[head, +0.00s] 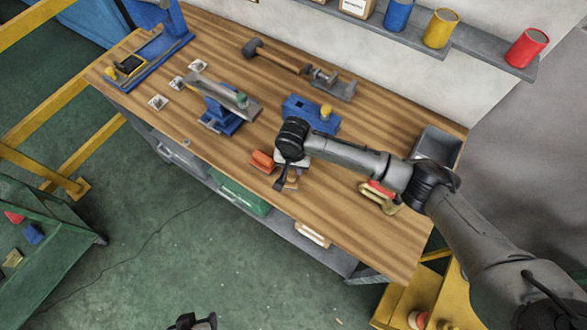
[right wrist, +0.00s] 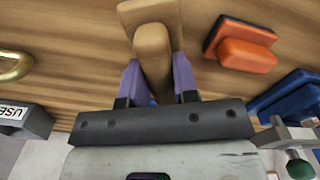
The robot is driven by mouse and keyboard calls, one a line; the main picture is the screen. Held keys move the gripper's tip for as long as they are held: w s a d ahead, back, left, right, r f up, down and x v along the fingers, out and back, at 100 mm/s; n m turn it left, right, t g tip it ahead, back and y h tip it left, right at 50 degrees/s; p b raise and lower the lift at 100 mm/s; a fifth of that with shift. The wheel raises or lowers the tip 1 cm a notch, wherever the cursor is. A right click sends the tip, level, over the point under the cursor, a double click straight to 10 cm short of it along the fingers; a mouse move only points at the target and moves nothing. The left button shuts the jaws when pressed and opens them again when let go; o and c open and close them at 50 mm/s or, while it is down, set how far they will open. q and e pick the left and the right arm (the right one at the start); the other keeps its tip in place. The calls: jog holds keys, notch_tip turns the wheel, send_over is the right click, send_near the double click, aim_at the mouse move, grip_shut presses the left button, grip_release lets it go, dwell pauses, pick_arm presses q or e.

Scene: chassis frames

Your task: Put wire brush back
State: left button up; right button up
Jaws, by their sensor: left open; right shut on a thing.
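The wire brush, seen as a tan wooden body (right wrist: 152,45), is between the purple fingers of my right gripper (right wrist: 153,82) in the right wrist view. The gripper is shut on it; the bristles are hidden. In the head view my right gripper (head: 290,178) is over the front edge of the workbench (head: 340,220), and little of the brush shows beneath it. I cannot tell whether the brush touches the bench. My left gripper (head: 192,322) is at the bottom edge of the head view, over the floor, open and largely cut off.
An orange block (head: 262,160) lies just left of my right gripper; it also shows in the right wrist view (right wrist: 245,52). A blue tool (head: 310,113) and a vise-like tool (head: 228,104) stand behind. A grey bin (head: 437,147) is at the right end.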

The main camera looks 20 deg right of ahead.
notch_tip(320, 180, down, 2)
jog(key=shift+f, duration=0.3)
jog(key=shift+f, duration=0.1)
jog(key=o, duration=1)
jog(key=shift+c, duration=0.2)
notch_tip(320, 180, up, 11)
jog(key=shift+f+p, duration=0.15)
jog(key=shift+p, duration=0.5)
jog(key=shift+r, duration=0.75)
